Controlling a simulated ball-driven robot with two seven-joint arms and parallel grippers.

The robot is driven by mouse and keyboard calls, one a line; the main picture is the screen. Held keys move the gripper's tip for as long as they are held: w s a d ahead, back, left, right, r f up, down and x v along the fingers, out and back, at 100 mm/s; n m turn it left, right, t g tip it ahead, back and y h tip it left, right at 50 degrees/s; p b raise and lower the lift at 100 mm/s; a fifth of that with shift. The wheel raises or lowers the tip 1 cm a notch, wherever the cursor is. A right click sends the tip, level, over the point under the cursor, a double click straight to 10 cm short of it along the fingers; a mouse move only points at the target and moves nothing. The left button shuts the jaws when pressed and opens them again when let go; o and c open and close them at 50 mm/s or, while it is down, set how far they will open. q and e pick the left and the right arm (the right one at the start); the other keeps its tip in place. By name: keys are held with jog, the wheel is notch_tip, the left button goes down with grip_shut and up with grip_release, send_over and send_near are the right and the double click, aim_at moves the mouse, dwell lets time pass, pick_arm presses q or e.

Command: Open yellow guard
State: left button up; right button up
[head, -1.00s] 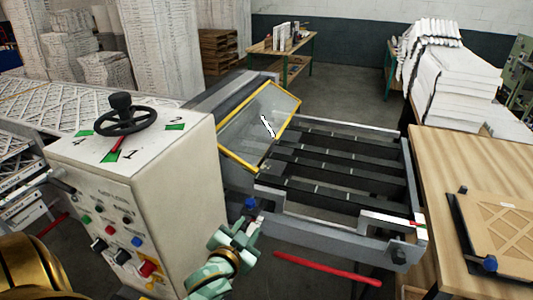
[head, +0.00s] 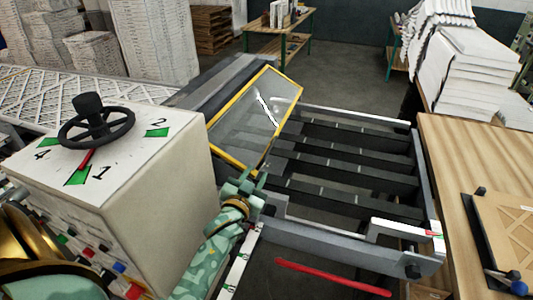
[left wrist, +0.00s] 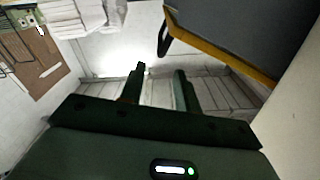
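The yellow guard (head: 250,122) is a clear panel in a yellow frame. It stands tilted over the near-left end of the machine's slatted bed. My left gripper (head: 254,174) is just below the guard's lower right corner, fingers pointing up toward the yellow edge. In the left wrist view, the two fingers (left wrist: 160,70) are apart with nothing between them. The guard's yellow edge (left wrist: 225,57) crosses the upper right there, with a dark loop-like part at its corner, clear of the fingers. My right gripper is out of sight.
A white control cabinet (head: 120,175) with a black handwheel (head: 95,122) stands left of my left arm. The slatted bed (head: 345,165) extends right of the guard. A red bar (head: 330,277) lies low in front. A wooden table (head: 470,160) is at the right.

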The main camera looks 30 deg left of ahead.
aim_at(264, 159)
pick_arm(q)
jog(key=x, duration=1)
jog(key=shift+w+a+f+b, duration=0.1)
jog(key=shift+w+a+b, duration=0.1)
jog(key=shift+b, duration=0.2)
grip_shut()
